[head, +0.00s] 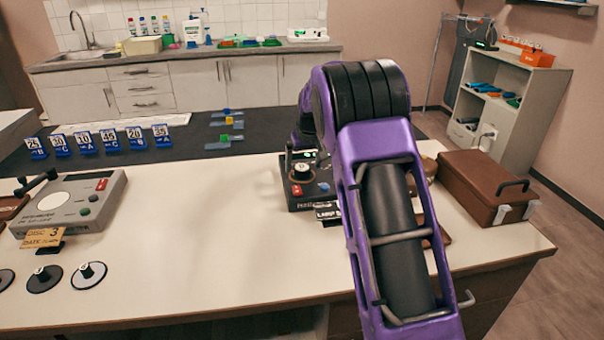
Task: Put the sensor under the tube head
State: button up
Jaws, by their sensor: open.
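My purple and black arm fills the middle right of the head view and reaches over the white-topped bench (230,230). My gripper is not visible; the arm hides that area. A black device (306,192) with a round knob, a red button and a small green display stands on the bench just left of the arm, partly covered by it. I cannot tell whether it belongs to the tube head. No sensor or tube head can be made out clearly.
A grey device (70,203) with round black discs (90,274) near it is at left. Blue numbered markers (110,140) line the dark strip. A brown case (487,185) sits at right. The bench's middle left is clear. A white shelf (505,100) stands beyond.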

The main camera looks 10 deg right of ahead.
jog(key=shift+x, duration=0.95)
jog(key=shift+r, duration=0.1)
grip_shut()
